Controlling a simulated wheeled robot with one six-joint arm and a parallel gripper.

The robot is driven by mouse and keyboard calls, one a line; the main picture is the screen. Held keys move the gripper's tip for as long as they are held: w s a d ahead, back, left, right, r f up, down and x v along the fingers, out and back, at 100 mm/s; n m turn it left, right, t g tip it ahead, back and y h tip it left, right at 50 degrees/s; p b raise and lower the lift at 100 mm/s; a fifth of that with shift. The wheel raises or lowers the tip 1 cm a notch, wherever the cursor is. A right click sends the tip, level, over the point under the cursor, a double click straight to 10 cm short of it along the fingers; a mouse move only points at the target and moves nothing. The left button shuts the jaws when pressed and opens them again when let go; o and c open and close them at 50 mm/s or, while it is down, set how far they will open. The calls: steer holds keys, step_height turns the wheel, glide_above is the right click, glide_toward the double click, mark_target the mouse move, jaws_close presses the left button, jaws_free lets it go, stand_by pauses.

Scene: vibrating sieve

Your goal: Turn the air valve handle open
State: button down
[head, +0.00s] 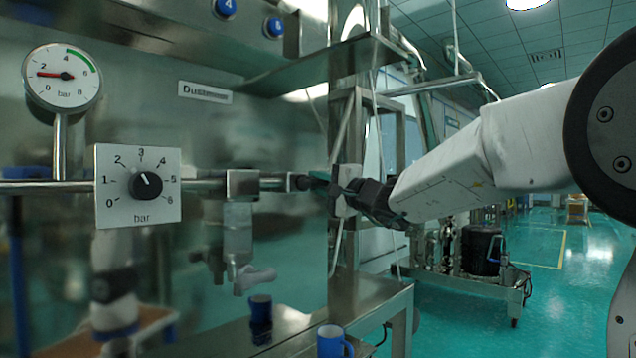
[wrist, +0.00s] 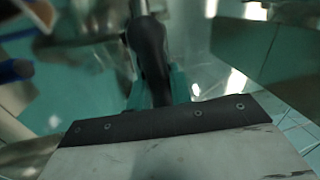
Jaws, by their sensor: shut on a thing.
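The air valve sits at the right end of the horizontal pipe, past a metal block (head: 242,184). Its dark end fitting (head: 299,183) shows in the head view. My gripper (head: 328,186) reaches in from the right and meets the pipe end there. In the wrist view a long dark handle (wrist: 149,55) lies between the teal fingers of my gripper (wrist: 160,85), which is shut on it. The handle is mostly hidden by my gripper in the head view, so its exact angle cannot be told.
A pressure gauge (head: 63,77) has its red needle near 2. A bar dial (head: 138,186) has its knob pointing near 3. A steel cabinet wall stands close behind the pipe. A blue mug (head: 331,343) stands below. Open green floor (head: 455,318) lies to the right.

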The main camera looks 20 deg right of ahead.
mark_target(323, 183)
steer(key=shift+m+h, duration=0.3)
steer(key=shift+m, duration=0.4)
steer(key=shift+f, duration=0.1)
steer(key=c, duration=1.3)
jaws_free()
steer(key=v, duration=0.7)
steer(key=shift+w, duration=0.1)
steer(key=shift+s+d+f, duration=0.2)
steer(key=shift+s, duration=0.25)
steer(key=shift+m, duration=0.3)
